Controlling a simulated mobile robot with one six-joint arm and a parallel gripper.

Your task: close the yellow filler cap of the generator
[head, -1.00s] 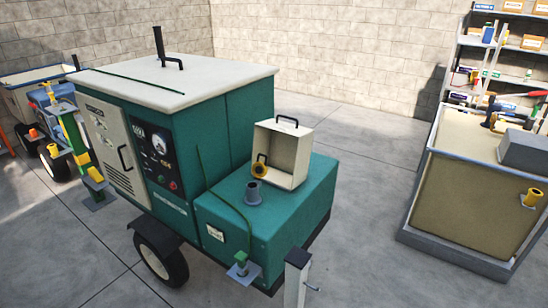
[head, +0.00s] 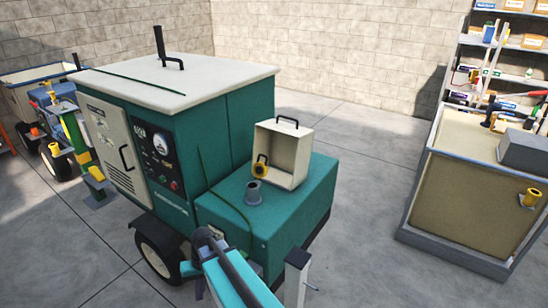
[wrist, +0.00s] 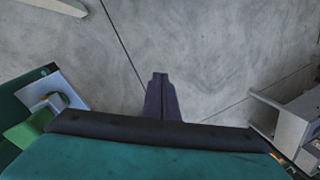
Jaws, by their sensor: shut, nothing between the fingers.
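The teal generator (head: 180,204) with its cream top stands left of centre in the head view. Its yellow filler cap (head: 260,170) is tipped up and open behind the short grey filler neck (head: 254,192), whose mouth is uncovered. Both sit on the low teal deck, in front of an open cream box (head: 287,160). In the wrist view my gripper (wrist: 159,78) is shut and empty, with bare floor beyond its fingertips. The cap and neck are not in the wrist view. In the head view my arm rises at the bottom edge, in front of the deck and apart from the cap.
A grey post (head: 298,272) stands at the deck's near corner. A cable (head: 243,219) lies over the deck. A beige tank (head: 475,190) with another yellow cap (head: 531,197) is at right, shelves behind it. Another machine is at far left. Open floor lies between generator and tank.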

